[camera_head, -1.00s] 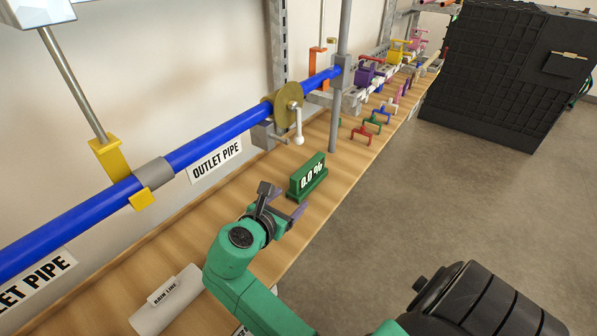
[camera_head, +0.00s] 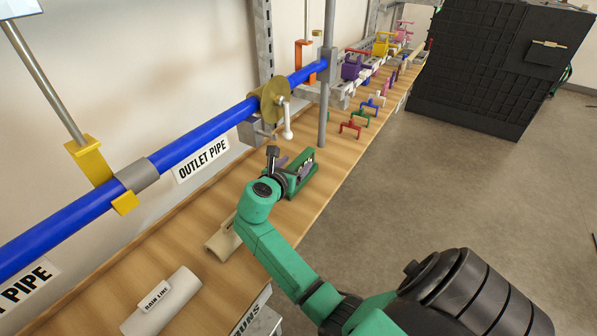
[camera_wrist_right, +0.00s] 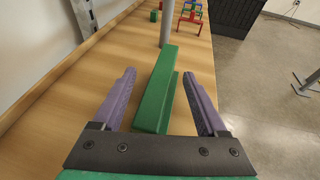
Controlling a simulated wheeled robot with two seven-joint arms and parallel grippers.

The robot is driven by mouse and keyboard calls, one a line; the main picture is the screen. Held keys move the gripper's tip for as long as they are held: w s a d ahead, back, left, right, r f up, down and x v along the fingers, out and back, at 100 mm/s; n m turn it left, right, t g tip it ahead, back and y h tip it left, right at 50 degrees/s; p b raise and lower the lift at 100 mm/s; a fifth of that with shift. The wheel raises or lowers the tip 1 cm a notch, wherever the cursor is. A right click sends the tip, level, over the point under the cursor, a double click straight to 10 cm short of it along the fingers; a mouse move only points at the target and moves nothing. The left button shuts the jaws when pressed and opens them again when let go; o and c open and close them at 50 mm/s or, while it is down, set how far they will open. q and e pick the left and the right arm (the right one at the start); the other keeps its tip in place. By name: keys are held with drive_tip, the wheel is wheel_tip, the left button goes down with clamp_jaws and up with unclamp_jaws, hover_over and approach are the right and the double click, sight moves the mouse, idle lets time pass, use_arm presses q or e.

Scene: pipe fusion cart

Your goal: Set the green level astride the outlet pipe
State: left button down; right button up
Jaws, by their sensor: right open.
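The green level (camera_head: 309,180) stands on the wooden bench below the blue outlet pipe (camera_head: 203,133); in the head view my right gripper hides part of it. In the right wrist view the level (camera_wrist_right: 158,92) lies between the two purple fingers of my right gripper (camera_wrist_right: 160,92). The gripper is open, with a gap visible on each side of the level. In the head view the right gripper (camera_head: 291,168) is at the level's near side. The outlet pipe carries nothing green. My left gripper is not in view.
A brass flange with a white handle (camera_head: 286,120) is on the pipe, and a grey post (camera_head: 326,85) rises behind the level. Beige pipe pieces (camera_head: 164,302) lie on the near bench (camera_head: 150,255). Several coloured handles (camera_head: 363,118) stand farther along.

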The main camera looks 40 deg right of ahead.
drive_tip(key=shift+a+r, duration=0.1)
clamp_jaws()
drive_tip(key=shift+r, duration=0.35)
drive_tip(key=r, duration=0.1)
drive_tip(key=s+r, duration=0.1)
drive_tip(key=shift+r+p, duration=0.4)
drive_tip(key=s+d, duration=0.2)
drive_tip(key=s, duration=0.6)
drive_tip(key=s+d, duration=0.3)
drive_tip(key=s, duration=0.5)
drive_tip(key=shift+s, duration=0.15)
drive_tip(key=shift+d, duration=0.1)
